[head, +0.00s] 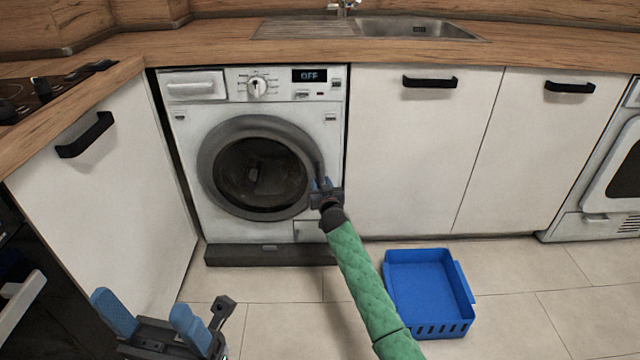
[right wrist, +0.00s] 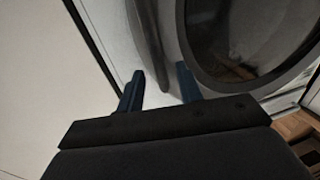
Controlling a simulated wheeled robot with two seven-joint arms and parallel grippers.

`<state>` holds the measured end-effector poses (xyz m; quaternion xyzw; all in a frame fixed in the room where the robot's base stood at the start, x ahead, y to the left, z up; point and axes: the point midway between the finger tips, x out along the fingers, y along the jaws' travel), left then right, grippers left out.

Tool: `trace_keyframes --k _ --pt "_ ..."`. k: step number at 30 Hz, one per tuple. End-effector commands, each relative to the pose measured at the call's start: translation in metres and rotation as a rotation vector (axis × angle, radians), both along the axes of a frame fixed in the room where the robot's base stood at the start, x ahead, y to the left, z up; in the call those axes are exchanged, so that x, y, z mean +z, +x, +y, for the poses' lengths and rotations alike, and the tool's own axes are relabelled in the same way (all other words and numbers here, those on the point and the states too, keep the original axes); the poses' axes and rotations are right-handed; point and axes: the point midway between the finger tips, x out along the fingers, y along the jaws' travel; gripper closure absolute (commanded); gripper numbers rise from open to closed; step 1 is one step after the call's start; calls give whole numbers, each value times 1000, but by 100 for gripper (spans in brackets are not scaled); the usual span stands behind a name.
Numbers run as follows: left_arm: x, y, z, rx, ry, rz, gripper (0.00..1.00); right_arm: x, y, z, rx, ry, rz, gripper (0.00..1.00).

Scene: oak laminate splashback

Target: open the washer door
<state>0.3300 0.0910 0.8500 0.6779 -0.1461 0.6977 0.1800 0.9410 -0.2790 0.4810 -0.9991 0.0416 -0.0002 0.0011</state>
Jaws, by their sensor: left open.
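The white washer (head: 275,98) stands under the counter, its display reading OFF. Its round door (head: 255,167), a grey ring around dark glass, looks shut. In the right wrist view the grey door ring (right wrist: 184,35) and a curved grey handle piece (right wrist: 148,40) show. My right gripper (head: 322,184) is at the right edge of the door. Its blue fingers (right wrist: 160,86) are apart, with the lower end of the handle piece appearing between them; contact cannot be told. My left gripper (head: 150,315) is open and empty, low at the front left, away from the washer.
A blue basket (head: 428,257) sits on the tiled floor right of my right arm. White cabinets with black handles (head: 430,82) flank the washer. An oven handle (head: 20,300) juts out at far left. The floor before the washer is mostly clear.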

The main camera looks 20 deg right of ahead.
Motion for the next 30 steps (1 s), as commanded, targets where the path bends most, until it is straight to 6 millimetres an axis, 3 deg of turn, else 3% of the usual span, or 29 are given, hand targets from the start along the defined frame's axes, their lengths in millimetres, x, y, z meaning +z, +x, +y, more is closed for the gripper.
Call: trace_keyframes --k 6,16,22,30 --pt "-2 0 -1 -9 -5 -1 29 0 16 -1 0 0 0 64" --pt "-2 0 -1 -11 -6 -1 29 0 18 -2 0 0 1 64" --pt "-2 0 -1 -11 -6 -1 29 0 18 -2 0 0 1 100" --pt "-1 0 -1 -10 -5 -1 29 0 16 -1 0 0 1 100"
